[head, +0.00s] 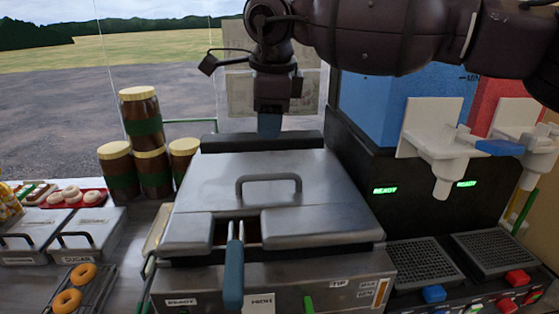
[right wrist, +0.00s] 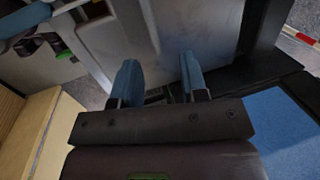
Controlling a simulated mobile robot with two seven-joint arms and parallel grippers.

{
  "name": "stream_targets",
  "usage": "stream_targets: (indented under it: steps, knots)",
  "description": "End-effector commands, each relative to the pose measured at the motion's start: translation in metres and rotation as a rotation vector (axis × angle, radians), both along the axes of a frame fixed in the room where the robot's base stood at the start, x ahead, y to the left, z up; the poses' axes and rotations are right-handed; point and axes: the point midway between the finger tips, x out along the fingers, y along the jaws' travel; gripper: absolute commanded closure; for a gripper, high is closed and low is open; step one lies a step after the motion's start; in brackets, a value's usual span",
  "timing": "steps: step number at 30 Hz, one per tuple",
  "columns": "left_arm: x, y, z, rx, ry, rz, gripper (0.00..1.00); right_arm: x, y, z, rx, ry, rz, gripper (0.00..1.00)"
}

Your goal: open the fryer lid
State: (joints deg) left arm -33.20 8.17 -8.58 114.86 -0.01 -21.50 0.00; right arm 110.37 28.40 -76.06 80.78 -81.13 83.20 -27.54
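The fryer (head: 270,285) stands in the middle of the head view, with its steel lid (head: 325,180) lying flat and closed over it. The lid has a dark arched handle (head: 268,180) on top. A basket handle (head: 233,272) with a blue grip sticks out through a front notch. My right gripper (head: 270,124) points down behind the lid, by the fryer's dark back edge, away from the lid handle. In the right wrist view its two blue fingers (right wrist: 159,80) are apart with nothing clearly held, and the steel lid surface (right wrist: 200,25) lies beyond them. My left gripper is not in view.
A drink dispenser with a blue tank (head: 385,110) and white spouts stands close on the right. Several brown jars (head: 140,120) are stacked at the back left. Steel bins (head: 88,235) and doughnuts on a rack (head: 67,301) are at left. My right arm crosses the top.

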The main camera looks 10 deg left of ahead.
Motion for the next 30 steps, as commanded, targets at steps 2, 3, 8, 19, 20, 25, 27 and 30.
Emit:
stream_targets:
  steps: [2, 3, 8, 19, 20, 25, 27, 30]
  knots:
    - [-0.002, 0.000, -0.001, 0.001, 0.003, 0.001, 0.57, -0.001, -0.007, 0.000, -0.048, 0.000, 0.012, 0.60]
    - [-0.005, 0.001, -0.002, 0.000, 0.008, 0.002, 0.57, -0.002, -0.009, 0.000, -0.061, 0.005, 0.019, 0.60]
    - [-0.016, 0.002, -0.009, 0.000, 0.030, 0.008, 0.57, -0.001, -0.010, -0.009, -0.073, 0.008, 0.034, 0.60]
    - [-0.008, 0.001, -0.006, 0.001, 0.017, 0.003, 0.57, 0.009, -0.006, -0.066, -0.070, 0.011, 0.033, 0.60]
    - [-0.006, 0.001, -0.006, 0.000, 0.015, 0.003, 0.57, 0.010, -0.006, -0.071, -0.070, 0.011, 0.033, 0.60]
    - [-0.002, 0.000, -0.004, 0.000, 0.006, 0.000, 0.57, 0.014, -0.004, -0.093, -0.069, 0.011, 0.034, 0.60]
    - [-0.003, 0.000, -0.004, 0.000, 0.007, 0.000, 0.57, 0.015, -0.004, -0.099, -0.069, 0.009, 0.035, 0.60]
    - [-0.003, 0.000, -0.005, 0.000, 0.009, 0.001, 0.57, 0.017, -0.004, -0.104, -0.069, 0.008, 0.033, 0.60]
